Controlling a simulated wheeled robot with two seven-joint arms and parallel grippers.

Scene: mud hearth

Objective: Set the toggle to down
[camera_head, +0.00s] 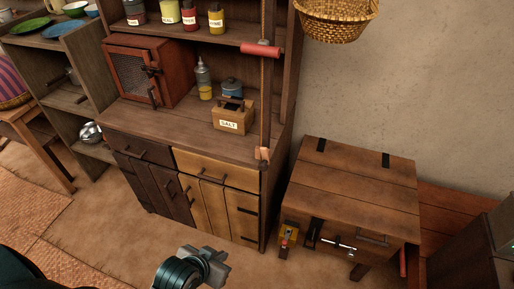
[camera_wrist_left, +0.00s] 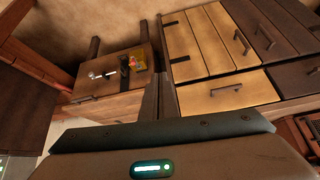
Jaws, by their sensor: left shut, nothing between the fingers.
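A small yellow box with a red part (camera_head: 287,237), which looks like the toggle, is on the front left of the wooden chest (camera_head: 350,190). Its lever position is too small to tell. In the left wrist view the yellow and red toggle (camera_wrist_left: 137,62) shows near the top, left of centre. My left gripper (camera_head: 212,262) is at the bottom of the head view, left of the toggle and apart from it. It is shut and empty. My right gripper is in neither view.
A wooden cabinet (camera_head: 190,149) with drawers and doors stands left of the chest. Its counter carries a salt box (camera_head: 232,118) and bottles. A metal latch bar (camera_head: 338,245) and a dark strap are on the chest front. The floor before the cabinet (camera_head: 120,225) is clear.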

